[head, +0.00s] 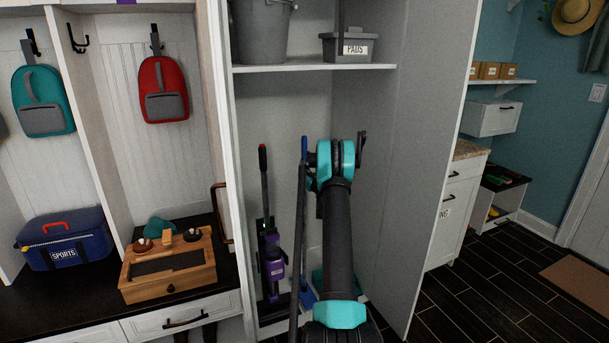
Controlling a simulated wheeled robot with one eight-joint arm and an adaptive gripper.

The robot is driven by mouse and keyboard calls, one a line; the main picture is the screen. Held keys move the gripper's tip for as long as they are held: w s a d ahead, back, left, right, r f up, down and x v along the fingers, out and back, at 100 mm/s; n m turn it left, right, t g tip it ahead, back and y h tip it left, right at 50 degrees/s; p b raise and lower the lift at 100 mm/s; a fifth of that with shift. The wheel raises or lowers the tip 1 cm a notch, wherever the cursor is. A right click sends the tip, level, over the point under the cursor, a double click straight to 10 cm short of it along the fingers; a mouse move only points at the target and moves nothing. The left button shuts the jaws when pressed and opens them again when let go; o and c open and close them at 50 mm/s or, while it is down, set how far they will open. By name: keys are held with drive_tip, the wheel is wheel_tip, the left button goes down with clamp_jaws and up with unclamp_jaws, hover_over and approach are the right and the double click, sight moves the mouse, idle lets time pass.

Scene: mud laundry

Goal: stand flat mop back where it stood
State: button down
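A long dark grey pole (298,240) runs nearly upright just left of my arm, inside or in front of the tall open closet. A blue grip (304,148) shows at its top. I take this to be the flat mop; its lower end is cut off by the bottom edge of the picture. A blue piece (308,298) shows low behind the pole; I cannot tell whether it belongs to it. My gripper (361,149) is mostly hidden behind my teal wrist joint, with a dark part showing to its right. Whether it touches the pole is hidden.
A purple stick vacuum (272,265) stands at the closet's left. The closet shelf (312,68) above holds a grey bucket (262,30) and a "PADS" bin (348,47). A wooden box (168,268) sits on the left bench.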

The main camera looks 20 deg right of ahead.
drive_tip(key=shift+f, duration=0.35)
idle(0.3)
drive_tip(key=c, duration=1.4)
unclamp_jaws()
drive_tip(key=shift+o, duration=0.2)
drive_tip(key=s, duration=1.2)
drive_tip(key=shift+d, duration=0.25)
drive_tip(key=shift+a+r, duration=0.1)
